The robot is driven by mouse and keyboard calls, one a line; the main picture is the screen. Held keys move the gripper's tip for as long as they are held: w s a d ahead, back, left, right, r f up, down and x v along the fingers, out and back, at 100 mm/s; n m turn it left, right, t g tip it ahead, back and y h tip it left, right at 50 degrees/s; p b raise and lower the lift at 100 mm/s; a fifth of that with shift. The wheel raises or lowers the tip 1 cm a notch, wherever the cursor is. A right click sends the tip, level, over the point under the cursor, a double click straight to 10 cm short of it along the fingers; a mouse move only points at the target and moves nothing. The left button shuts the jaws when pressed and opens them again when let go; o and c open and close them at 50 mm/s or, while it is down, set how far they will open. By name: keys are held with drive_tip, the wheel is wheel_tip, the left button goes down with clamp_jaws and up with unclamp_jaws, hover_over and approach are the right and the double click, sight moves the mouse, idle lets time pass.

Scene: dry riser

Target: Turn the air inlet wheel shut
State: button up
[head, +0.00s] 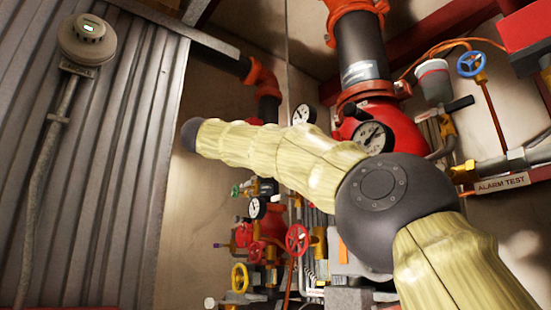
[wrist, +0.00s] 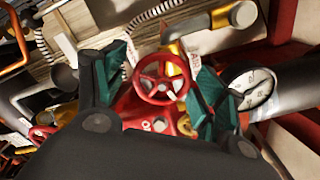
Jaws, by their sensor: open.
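A red spoked handwheel (wrist: 160,82) shows in the wrist view, in the middle, with yellow fitting behind it. My gripper (wrist: 161,70) is open, its dark fingers with green pads standing to the left and right of this wheel. I cannot tell whether the pads touch the rim. In the head view my arm crosses the middle and my gripper is not clearly seen. A red handwheel (head: 297,239) shows there below my arm; I cannot tell whether it is the same one.
The head view also shows a yellow wheel (head: 240,277), a blue wheel (head: 471,64) and a large gauge (head: 370,137) on the red riser. An "ALARM TEST" sign (head: 502,184) is at right. In the wrist view a gauge (wrist: 253,88) sits close right of my gripper.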

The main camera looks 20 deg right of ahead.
drive_tip(key=v, duration=1.2)
drive_tip(key=shift+d, duration=0.1)
